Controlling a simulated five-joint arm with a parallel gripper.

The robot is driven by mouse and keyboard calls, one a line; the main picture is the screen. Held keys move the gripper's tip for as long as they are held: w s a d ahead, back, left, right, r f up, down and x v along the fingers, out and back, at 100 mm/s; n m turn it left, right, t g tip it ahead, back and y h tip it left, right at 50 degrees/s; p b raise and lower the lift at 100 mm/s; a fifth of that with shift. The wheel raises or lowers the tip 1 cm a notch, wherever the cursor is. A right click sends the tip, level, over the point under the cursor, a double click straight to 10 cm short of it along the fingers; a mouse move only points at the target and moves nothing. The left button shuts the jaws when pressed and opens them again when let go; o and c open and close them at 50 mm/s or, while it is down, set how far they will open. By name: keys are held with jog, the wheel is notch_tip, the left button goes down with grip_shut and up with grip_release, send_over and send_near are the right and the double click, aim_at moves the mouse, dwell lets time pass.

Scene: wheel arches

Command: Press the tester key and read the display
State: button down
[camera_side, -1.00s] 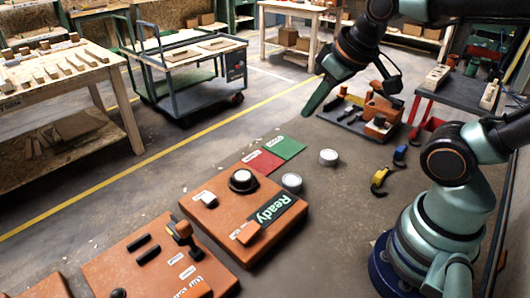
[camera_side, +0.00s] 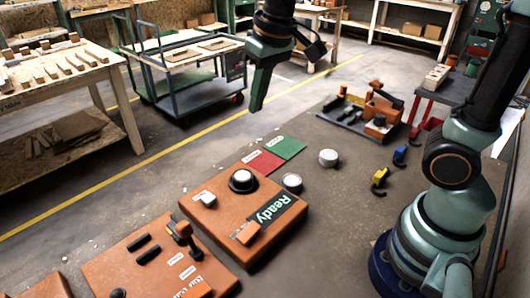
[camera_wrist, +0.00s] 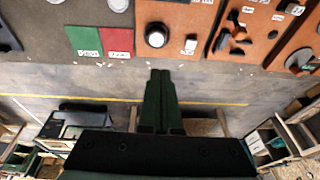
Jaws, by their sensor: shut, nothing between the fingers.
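The tester is an orange box (camera_side: 220,216) on the bench, with a display (camera_side: 275,210) that reads "Ready". On its top are a round white part in a black ring (camera_side: 243,180), a small white labelled piece (camera_side: 205,198) and a raised orange piece with a label (camera_side: 247,232); I cannot tell for certain which is the key. My gripper (camera_side: 257,108) is shut and empty, raised in the air above and behind the tester, touching nothing. In the wrist view, my shut fingers (camera_wrist: 160,73) point toward the tester's edge (camera_wrist: 174,56); the display is out of frame there.
A red pad (camera_side: 264,161) and a green pad (camera_side: 286,147) lie beside the tester. White round discs (camera_side: 329,158) sit nearby. A second orange panel (camera_side: 130,265) with a lever stands at front left. A tool tray (camera_side: 352,122) lies at the back. Space around my gripper is clear.

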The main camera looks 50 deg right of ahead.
aim_at(209, 197)
jog(key=w+a+f+g, duration=0.2)
jog(key=w+a+f, duration=0.4)
jog(key=a, duration=0.4)
jog(key=shift+w+f+g, duration=0.15)
jog(key=shift+w+g, duration=0.05)
jog(key=shift+g, duration=0.2)
jog(key=shift+f, duration=0.1)
notch_tip(209, 197, down, 14)
jog(key=shift+r, duration=0.1)
